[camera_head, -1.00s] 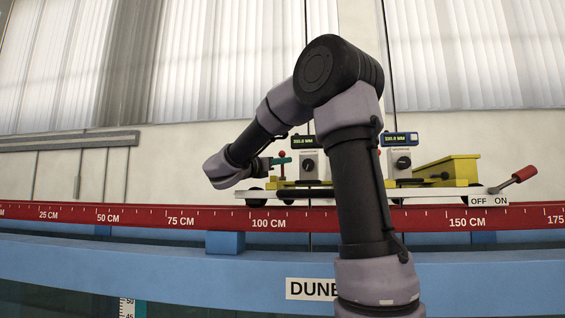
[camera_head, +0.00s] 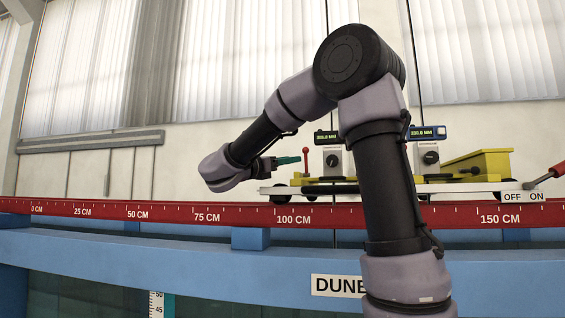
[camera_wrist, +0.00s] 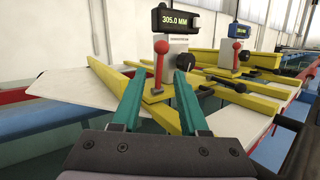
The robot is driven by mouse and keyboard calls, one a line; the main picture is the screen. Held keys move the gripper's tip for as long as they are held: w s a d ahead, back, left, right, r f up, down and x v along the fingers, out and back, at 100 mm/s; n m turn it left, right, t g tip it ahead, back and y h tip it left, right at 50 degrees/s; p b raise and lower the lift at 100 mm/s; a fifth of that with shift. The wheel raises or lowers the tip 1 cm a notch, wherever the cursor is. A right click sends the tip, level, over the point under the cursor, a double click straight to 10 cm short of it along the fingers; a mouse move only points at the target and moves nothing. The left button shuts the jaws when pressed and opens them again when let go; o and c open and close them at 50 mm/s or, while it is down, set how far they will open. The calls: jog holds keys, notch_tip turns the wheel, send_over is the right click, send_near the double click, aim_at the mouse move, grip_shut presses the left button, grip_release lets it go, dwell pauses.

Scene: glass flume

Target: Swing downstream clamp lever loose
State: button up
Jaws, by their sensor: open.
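My gripper (camera_wrist: 158,84) is open and empty, its two green fingers apart. A red ball-topped lever (camera_wrist: 161,62) stands roughly upright on a yellow frame, beyond the fingertips and between them as seen in the wrist view. Behind it is a grey housing with a dark knob and a display (camera_wrist: 177,21) reading 305.0 MM; its small label is hard to read. A second red lever (camera_wrist: 237,53) stands farther back by another display. In the head view the fingers (camera_head: 287,160) point right, with a small gap before the red lever (camera_head: 306,158).
A red scale rail (camera_head: 230,215) runs along the blue flume beam (camera_head: 180,250). A red-handled lever (camera_head: 552,173) by an OFF/ON label is at the far right. Yellow bars (camera_wrist: 222,92) and black knobs lie right of the fingers.

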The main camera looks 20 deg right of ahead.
jog(key=shift+v, duration=1.4)
jog(key=shift+d, duration=0.1)
